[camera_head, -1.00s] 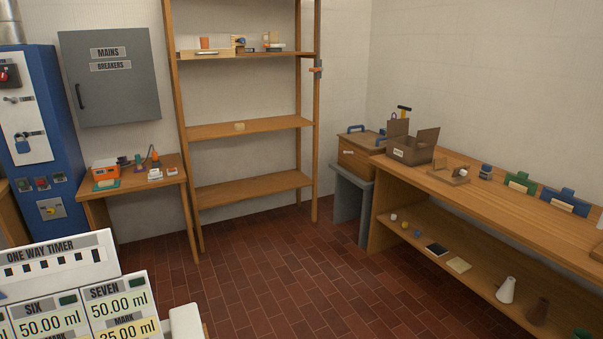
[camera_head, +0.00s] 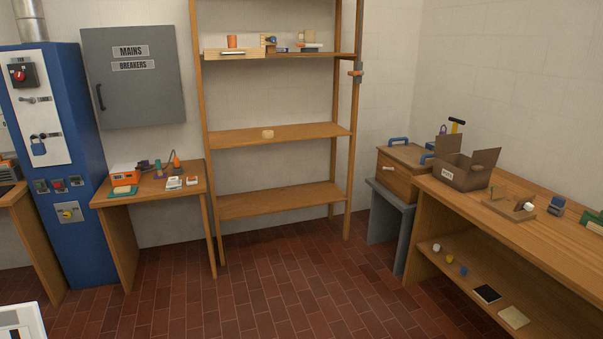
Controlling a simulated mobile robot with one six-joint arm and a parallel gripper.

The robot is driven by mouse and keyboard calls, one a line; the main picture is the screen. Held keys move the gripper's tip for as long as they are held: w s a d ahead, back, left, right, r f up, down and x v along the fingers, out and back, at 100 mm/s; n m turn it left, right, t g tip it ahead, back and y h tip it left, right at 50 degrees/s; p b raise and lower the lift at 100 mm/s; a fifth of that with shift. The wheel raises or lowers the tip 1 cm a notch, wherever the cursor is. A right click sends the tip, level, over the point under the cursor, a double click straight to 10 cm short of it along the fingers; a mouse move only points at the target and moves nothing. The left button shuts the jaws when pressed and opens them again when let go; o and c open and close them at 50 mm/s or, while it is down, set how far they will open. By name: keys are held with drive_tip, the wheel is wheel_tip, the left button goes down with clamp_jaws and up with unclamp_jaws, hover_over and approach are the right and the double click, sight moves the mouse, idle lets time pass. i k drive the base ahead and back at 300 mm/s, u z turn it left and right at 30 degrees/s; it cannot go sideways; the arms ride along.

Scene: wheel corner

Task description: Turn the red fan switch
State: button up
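The red fan switch (camera_head: 20,76) is a red rotary knob on a dark square plate, high on the white door panel of the blue cabinet (camera_head: 85,180) at the left. A small label sits above it; its exact setting is too small to tell. Below it on the same panel are a handle and a blue padlock (camera_head: 38,149). My gripper is not in this view.
A small table (camera_head: 152,195) with an orange device stands right of the cabinet. A tall wooden shelf (camera_head: 280,134) stands at the back, a workbench (camera_head: 560,240) at the right. A white corner (camera_head: 22,322) shows at lower left. The tiled floor (camera_head: 270,295) between is clear.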

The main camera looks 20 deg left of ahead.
sight(20, 75)
drive_tip(key=u, duration=0.25)
drive_tip(key=i, duration=0.85)
drive_tip(key=u, duration=0.6)
drive_tip(key=i, duration=0.8)
drive_tip(key=u, duration=0.8)
drive_tip(key=i, duration=0.8)
drive_tip(key=u, duration=0.6)
drive_tip(key=i, duration=1)
drive_tip(key=u, duration=0.35)
